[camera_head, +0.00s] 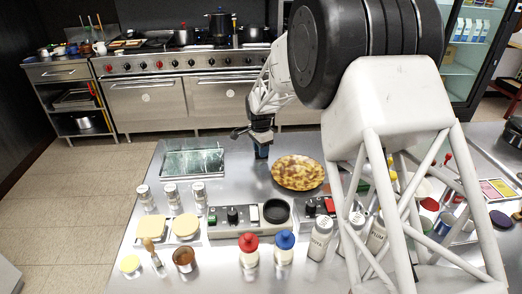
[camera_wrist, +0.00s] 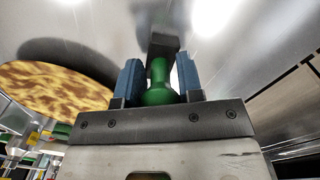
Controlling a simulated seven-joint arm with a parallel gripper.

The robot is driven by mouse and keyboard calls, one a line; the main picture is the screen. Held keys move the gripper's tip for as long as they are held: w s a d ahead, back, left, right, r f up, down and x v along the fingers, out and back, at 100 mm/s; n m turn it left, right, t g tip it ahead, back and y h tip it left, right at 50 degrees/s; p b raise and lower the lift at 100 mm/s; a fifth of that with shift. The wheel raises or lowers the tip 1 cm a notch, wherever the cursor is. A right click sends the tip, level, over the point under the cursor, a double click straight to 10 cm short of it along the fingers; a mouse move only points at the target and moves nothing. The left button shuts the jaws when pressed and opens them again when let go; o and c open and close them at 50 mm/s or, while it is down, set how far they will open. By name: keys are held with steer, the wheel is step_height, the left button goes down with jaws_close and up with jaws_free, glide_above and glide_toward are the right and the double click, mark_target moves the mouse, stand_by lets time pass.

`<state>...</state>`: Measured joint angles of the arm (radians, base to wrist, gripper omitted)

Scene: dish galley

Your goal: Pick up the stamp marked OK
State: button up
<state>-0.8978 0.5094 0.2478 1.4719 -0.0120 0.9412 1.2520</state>
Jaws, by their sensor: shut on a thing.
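My gripper (camera_head: 262,151) is over the steel table, behind and left of a mottled brown-and-yellow round (camera_head: 298,173). In the wrist view its blue fingers (camera_wrist: 160,78) are shut on a stamp with a green handle (camera_wrist: 158,72) and a dark block (camera_wrist: 163,44) at its far end. The stamp's marking is hidden, so I cannot read OK on it. In the head view the stamp is not clearly visible. I cannot tell whether the block touches the table.
A glassy tray (camera_head: 193,163) lies left of my gripper. Shakers (camera_head: 172,196), a control panel (camera_head: 245,216) and red-topped (camera_head: 249,250) and blue-topped (camera_head: 284,248) containers stand nearer. My arm hides part of the right side, where bottles (camera_head: 322,236) stand.

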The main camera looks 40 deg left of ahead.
steer(key=shift+r, duration=0.1)
steer(key=shift+r, duration=0.55)
steer(key=shift+s+d+r, duration=0.15)
steer(key=shift+r, duration=0.4)
steer(key=shift+s+d+r, duration=0.1)
steer(key=shift+d+r, duration=0.05)
steer(key=shift+r, duration=0.4)
steer(key=s+d, duration=0.3)
steer(key=d, duration=0.1)
steer(key=s+d+r, duration=0.1)
steer(key=s+d, duration=0.2)
steer(key=d, duration=0.1)
steer(key=s+d, duration=0.3)
steer(key=shift+s+d+r, duration=0.2)
steer(key=shift+s+d, duration=0.15)
steer(key=shift+d, duration=0.05)
steer(key=shift+w, duration=0.1)
